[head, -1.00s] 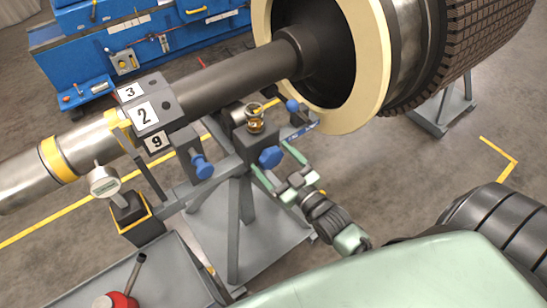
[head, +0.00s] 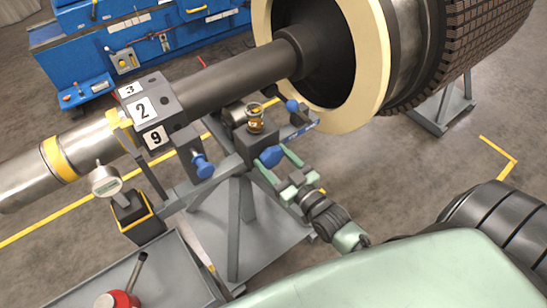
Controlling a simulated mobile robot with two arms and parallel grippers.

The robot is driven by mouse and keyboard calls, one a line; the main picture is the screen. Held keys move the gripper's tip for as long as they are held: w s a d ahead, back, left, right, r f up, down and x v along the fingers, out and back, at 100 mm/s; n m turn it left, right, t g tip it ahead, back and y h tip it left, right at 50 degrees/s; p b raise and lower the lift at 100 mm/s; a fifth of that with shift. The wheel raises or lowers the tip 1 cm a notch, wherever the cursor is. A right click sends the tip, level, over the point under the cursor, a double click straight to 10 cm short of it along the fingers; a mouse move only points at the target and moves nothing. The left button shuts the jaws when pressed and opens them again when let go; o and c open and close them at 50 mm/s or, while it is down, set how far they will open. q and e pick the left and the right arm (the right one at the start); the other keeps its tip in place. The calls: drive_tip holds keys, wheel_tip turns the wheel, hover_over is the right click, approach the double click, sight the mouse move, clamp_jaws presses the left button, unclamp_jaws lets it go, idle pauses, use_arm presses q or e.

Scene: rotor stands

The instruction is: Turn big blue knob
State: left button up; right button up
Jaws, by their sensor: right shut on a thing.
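The big blue knob (head: 269,156) sits on the front of the grey rotor stand (head: 240,190), below a small glass cup of amber fluid (head: 255,122). My right gripper (head: 275,160), pale green, reaches in from the lower right. Its two fingers lie on either side of the knob and are shut on it, partly hiding its edges. Another blue knob (head: 202,166) is on the stand to the left, and a smaller blue one (head: 292,106) is at the upper right. My left gripper is out of view.
The shaft (head: 220,80) and large rotor (head: 375,50) lie above the stand. A dial gauge (head: 105,180) is at left. A grey tray (head: 165,275) with a red can (head: 118,300) is at lower left. The floor at right is open.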

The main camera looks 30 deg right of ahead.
drive_tip(key=m+p, duration=0.1)
drive_tip(key=m, duration=0.3)
drive_tip(key=shift+d, duration=0.1)
drive_tip(key=shift+m, duration=1.5)
drive_tip(key=o, duration=1.4)
drive_tip(key=shift+s+f, duration=0.1)
